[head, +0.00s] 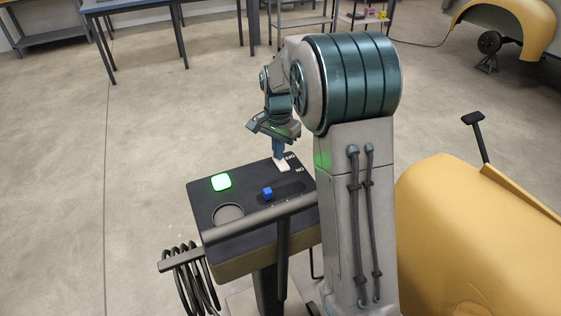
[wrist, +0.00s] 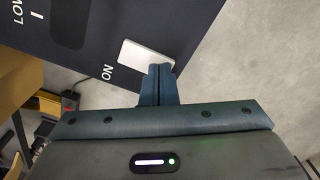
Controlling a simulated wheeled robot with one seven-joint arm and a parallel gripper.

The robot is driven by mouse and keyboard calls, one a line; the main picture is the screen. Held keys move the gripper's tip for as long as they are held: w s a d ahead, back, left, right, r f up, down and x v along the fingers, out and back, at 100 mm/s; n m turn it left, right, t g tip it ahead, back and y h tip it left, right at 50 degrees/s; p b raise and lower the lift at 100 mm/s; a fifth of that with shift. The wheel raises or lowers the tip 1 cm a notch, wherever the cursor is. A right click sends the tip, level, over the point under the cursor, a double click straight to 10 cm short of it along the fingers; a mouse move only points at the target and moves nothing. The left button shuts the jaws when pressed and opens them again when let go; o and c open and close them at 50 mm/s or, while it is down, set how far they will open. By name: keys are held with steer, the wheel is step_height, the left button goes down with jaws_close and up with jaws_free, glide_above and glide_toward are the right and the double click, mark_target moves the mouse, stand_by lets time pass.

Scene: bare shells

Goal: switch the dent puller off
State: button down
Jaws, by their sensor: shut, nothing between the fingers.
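The dent puller (head: 212,244) is a box with a dark top panel. A green light (head: 221,182) on the panel is lit. A white switch plate (head: 283,165) sits near the panel's far edge, with OFF and ON lettering beside it. The plate also shows in the wrist view (wrist: 144,53), with ON printed near its lower left end. My gripper (head: 279,152) is shut and empty, pointing down at the plate. In the wrist view its fingertips (wrist: 160,68) overlap the plate's right end; I cannot tell whether they touch it.
A blue knob (head: 267,194) stands in a slot on the panel, beside a round recess (head: 228,214). A dark handle bar (head: 260,217) crosses the near side. A coiled cable (head: 190,280) hangs at left. A yellow car panel (head: 480,240) is at right. Floor at left is clear.

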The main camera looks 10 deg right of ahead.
steer(key=shift+r+p, duration=2.75)
steer(key=shift+r, duration=0.7)
